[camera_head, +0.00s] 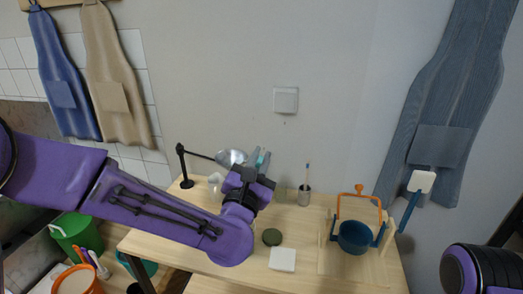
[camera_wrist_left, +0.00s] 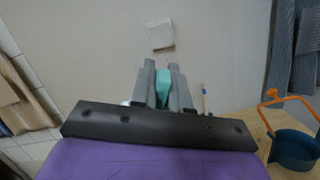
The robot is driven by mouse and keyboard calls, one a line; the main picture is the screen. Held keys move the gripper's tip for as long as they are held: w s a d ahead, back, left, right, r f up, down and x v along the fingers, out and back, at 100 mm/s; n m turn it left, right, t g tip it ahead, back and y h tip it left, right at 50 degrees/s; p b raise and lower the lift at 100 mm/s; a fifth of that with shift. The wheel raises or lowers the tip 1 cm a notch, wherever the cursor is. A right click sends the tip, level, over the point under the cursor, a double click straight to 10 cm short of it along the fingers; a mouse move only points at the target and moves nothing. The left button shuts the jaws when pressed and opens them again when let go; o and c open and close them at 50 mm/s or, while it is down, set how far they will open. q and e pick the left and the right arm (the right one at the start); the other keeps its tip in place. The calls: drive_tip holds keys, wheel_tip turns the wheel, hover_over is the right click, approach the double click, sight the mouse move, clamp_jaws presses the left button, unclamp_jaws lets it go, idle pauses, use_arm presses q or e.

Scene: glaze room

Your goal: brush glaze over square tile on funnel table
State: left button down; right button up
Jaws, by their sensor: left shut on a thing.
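A white square tile (camera_head: 282,259) lies flat on the light wooden table (camera_head: 230,262), near its front. My left gripper (camera_head: 262,160) is above the back of the table, behind the tile and away from it. It is shut on a teal thing (camera_wrist_left: 164,88), which shows between the fingers in the left wrist view; I cannot tell whether it is a brush. A silvery funnel-like piece (camera_head: 232,157) on a black stand (camera_head: 184,166) is just left of the gripper, partly hidden. My right arm shows at the right edge, but its gripper does not.
A cup (camera_head: 304,197) with a blue-tipped stick stands behind. A blue pot (camera_head: 355,238) with an orange handle and a white-headed blue tool (camera_head: 412,200) are at the right. A green bin (camera_head: 78,234) is at lower left.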

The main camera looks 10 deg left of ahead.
use_arm(q)
drive_tip(key=shift+s+f+b, duration=0.2)
drive_tip(key=shift+f+b, duration=0.25)
drive_tip(key=shift+f, duration=0.15)
wheel_tip(320, 180, down, 13)
drive_tip(key=b, duration=1.1)
drive_tip(key=shift+r, duration=0.25)
drive_tip(key=shift+r+p, duration=4.35)
drive_tip(key=shift+r, duration=1.6)
